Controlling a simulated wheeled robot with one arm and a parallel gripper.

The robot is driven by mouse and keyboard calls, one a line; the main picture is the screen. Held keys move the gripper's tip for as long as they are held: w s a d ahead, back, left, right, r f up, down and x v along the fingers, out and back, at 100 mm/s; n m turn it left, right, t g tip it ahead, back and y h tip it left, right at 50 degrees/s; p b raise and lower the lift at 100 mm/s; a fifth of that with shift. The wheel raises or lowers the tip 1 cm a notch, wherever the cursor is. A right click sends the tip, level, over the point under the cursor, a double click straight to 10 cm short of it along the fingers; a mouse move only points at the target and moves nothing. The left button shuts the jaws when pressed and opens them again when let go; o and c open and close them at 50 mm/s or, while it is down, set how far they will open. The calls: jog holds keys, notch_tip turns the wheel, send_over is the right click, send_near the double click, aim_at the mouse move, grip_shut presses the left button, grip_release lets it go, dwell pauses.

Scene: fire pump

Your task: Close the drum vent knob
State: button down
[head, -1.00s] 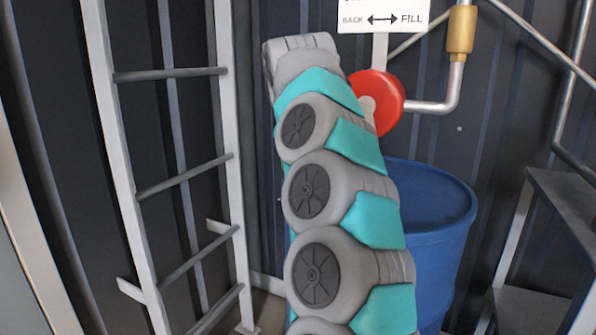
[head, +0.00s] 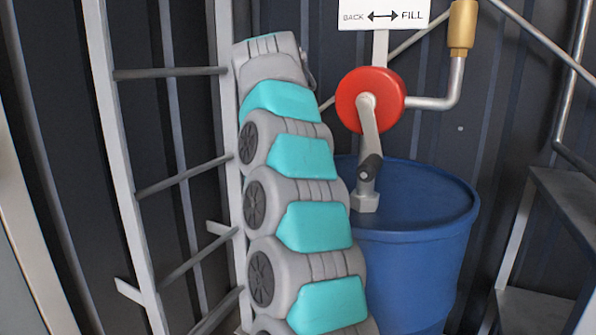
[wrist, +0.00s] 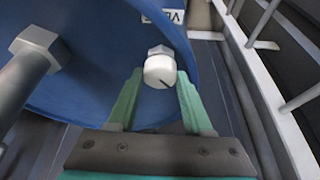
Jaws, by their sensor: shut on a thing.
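The drum vent knob (wrist: 160,71) is a small white round cap with a dark line on its face, on top of the blue drum (head: 430,230) near its rim. In the wrist view the drum top (wrist: 95,75) fills the upper left. My gripper (wrist: 159,82) has its two green fingers on either side of the knob and is shut on it. In the head view my arm hides the knob and the gripper fingers.
A pump with a red wheel (head: 370,100) and a crank with a tan handle (head: 462,25) stands over the drum. A ladder (head: 170,180) is at left and grey steps (head: 565,210) are at right. A partly visible label (wrist: 178,15) lies beyond the knob.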

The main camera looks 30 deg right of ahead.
jog(key=shift+r+m+g+p, duration=0.1)
jog(key=shift+m+g+p, duration=0.3)
jog(key=shift+m+p, duration=0.45)
jog(key=shift+w+m, duration=0.1)
jog(key=shift+m, duration=0.15)
jog(key=shift+c, duration=1.5)
grip_release()
